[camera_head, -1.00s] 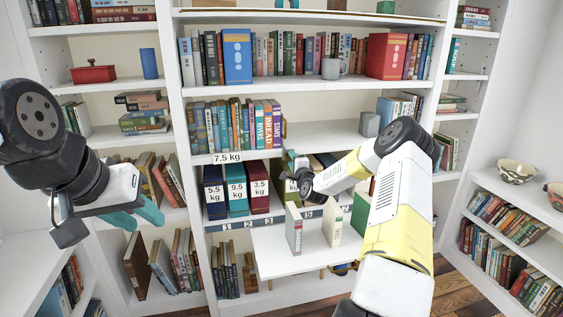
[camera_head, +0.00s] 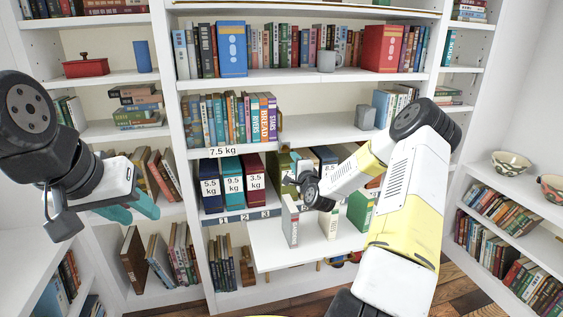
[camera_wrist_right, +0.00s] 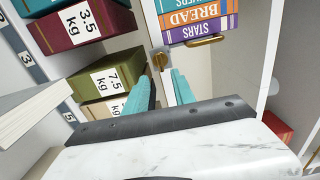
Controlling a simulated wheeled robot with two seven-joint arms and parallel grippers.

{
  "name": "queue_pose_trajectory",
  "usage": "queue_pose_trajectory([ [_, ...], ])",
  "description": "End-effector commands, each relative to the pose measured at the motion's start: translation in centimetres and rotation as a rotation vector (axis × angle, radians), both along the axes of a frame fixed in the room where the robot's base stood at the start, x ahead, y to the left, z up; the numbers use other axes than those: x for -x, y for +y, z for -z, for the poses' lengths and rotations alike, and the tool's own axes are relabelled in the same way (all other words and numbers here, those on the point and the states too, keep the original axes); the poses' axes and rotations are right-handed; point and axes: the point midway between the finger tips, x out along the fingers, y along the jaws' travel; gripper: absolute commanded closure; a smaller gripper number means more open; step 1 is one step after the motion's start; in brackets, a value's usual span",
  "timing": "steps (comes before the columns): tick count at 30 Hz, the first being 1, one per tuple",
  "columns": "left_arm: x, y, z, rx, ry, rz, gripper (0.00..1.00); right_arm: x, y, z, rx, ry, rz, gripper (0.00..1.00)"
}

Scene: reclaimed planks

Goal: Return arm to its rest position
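My right arm (camera_head: 398,205) reaches from the lower right toward the middle bookcase. My left gripper (camera_head: 130,208) hangs at the left in front of the side shelves. Its teal fingers are apart and empty.
Blue 5.5 kg (camera_head: 210,187) and teal 9.5 kg (camera_head: 232,185) boxes stand left of the maroon one. Shelves flank both sides.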

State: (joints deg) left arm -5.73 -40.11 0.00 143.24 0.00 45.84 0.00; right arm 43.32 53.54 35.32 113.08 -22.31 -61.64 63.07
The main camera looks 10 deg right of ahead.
Motion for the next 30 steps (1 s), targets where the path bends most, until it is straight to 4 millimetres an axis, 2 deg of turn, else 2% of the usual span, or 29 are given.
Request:
queue_pose_trajectory([
  [4, 0.0, 0.0, 0.0, 0.0, 0.0, 0.0, 0.64, 0.0, 0.9, -0.6, 0.047, 0.02, -0.025, 0.69],
  [8, 0.0, 0.0, 0.0, 0.0, 0.0, 0.0, 0.64, 0.7, 3.6, -2.4, 0.208, 0.097, -0.105, 0.69],
  [12, 0.0, 0.0, 0.0, 0.0, 0.0, 0.0, 0.64, 3.1, 6.9, -5.1, 0.472, 0.219, -0.215, 0.69],
  [14, 0.0, 0.0, 0.0, 0.0, 0.0, 0.0, 0.64, 4.6, 7.8, -6.3, 0.581, 0.271, -0.256, 0.69],
  [17, 0.0, 0.0, 0.0, 0.0, 0.0, 0.0, 0.64, 7.6, 8.9, -8.4, 0.751, 0.35, -0.315, 0.69],
  [23, 0.0, 0.0, 0.0, 0.0, 0.0, 0.0, 0.64, 15.5, 10.0, -12.7, 1.025, 0.488, -0.42, 0.69],
  [29, 0.0, 0.0, 0.0, 0.0, 0.0, 0.0, 0.64, 25.3, 10.5, -16.1, 1.208, 0.593, -0.541, 0.69],
  [30, 0.0, 0.0, 0.0, 0.0, 0.0, 0.0, 0.64, 27.5, 10.6, -16.6, 1.234, 0.607, -0.571, 0.69],
])
